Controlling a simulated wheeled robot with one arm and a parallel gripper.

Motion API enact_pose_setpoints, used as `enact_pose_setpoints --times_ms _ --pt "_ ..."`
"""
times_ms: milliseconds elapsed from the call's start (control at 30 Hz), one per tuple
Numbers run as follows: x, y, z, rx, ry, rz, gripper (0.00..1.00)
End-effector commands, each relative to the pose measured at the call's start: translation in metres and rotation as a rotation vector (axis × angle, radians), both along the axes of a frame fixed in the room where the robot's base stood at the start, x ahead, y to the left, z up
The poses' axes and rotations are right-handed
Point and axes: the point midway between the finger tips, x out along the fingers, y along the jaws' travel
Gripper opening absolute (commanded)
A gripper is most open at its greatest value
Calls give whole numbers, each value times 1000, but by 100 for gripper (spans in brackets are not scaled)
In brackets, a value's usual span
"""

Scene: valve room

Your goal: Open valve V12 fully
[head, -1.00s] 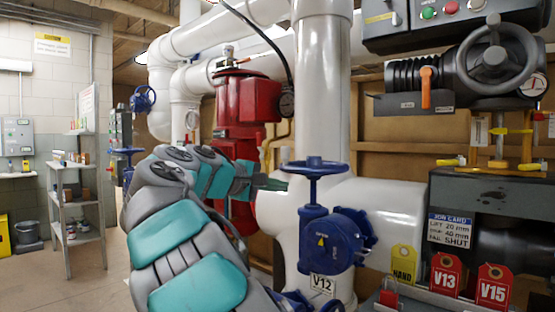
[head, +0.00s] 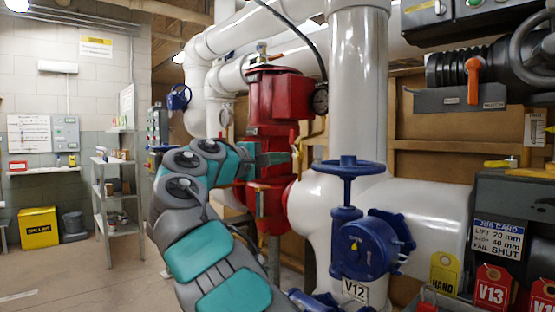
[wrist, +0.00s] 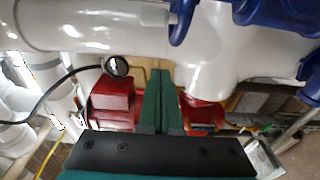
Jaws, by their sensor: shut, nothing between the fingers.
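Valve V12 is a blue valve on the white pipe, with a round blue gearbox (head: 368,248) and a flat blue handwheel (head: 348,167) on an upright stem. Its V12 label (head: 355,291) is below the gearbox. My gripper (head: 288,157) is left of the handwheel at about its height in the head view, shut and empty, with a gap in the picture between fingertips and rim. In the wrist view my green fingers (wrist: 160,72) lie together, pointing at the white pipe. Blue parts, probably of the valve, show at the top and right there; how far off they are is unclear.
A red valve body (head: 272,125) with a gauge (head: 320,101) stands behind my gripper. Red tags V13 (head: 492,288) and V15, a yellow HAND tag (head: 443,273) and a job card (head: 497,238) are at right. Open floor and a shelf (head: 117,195) are at left.

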Motion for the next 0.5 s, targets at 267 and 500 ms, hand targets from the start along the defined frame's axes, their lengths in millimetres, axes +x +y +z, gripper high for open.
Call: enact_pose_setpoints --times_ms 267,500 --pt "31 -35 -2 1 3 -2 0" --pt "43 -53 0 -1 -1 -1 0"
